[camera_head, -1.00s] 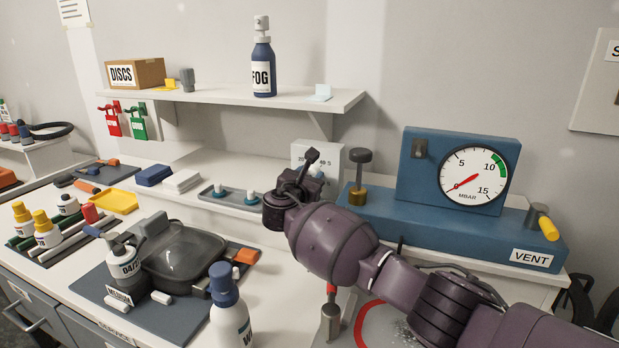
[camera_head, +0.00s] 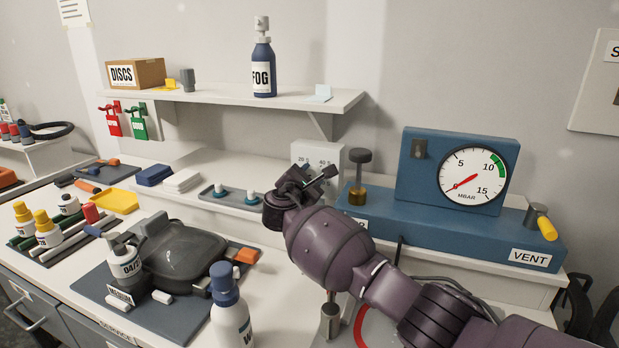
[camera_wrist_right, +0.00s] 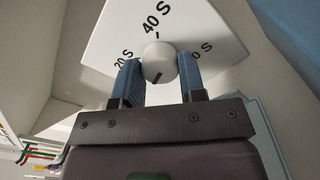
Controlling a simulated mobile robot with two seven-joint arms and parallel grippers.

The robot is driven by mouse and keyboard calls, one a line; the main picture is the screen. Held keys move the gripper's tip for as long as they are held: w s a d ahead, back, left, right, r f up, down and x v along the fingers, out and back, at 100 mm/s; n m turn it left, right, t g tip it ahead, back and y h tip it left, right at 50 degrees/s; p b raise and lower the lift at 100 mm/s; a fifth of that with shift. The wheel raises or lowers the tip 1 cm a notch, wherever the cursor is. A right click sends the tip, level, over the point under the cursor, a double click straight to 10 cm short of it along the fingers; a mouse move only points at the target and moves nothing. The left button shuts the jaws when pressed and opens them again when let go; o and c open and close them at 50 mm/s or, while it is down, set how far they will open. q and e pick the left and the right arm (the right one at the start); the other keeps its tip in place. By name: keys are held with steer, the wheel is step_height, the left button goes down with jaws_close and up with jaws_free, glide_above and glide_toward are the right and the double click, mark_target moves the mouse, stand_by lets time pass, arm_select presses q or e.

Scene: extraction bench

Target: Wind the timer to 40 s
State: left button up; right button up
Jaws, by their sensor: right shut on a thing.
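The timer is a white box (camera_head: 327,152) on the bench left of the blue gauge unit. Its face (camera_wrist_right: 115,35) in the right wrist view carries the marks 20 S, 40 S and one ending in "0 S", partly hidden by a finger. My right gripper (camera_head: 313,178) reaches the front of the timer. Its blue fingers in the wrist view (camera_wrist_right: 160,80) are shut on the round white timer knob (camera_wrist_right: 158,60), one on each side. The knob's dark line lies on its lower part, pointing away from the 40 S mark. My left gripper is not in view.
The blue unit (camera_head: 462,238) with a pressure gauge stands right of the timer. A dark knobbed post (camera_head: 359,170) rises close by. A grey tray (camera_head: 232,198) lies left of the gripper. A shelf (camera_head: 225,96) hangs above, with a FOG bottle (camera_head: 263,65).

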steer(key=shift+f+m, duration=0.1)
steer(key=shift+m, duration=0.4)
steer(key=o, duration=0.9)
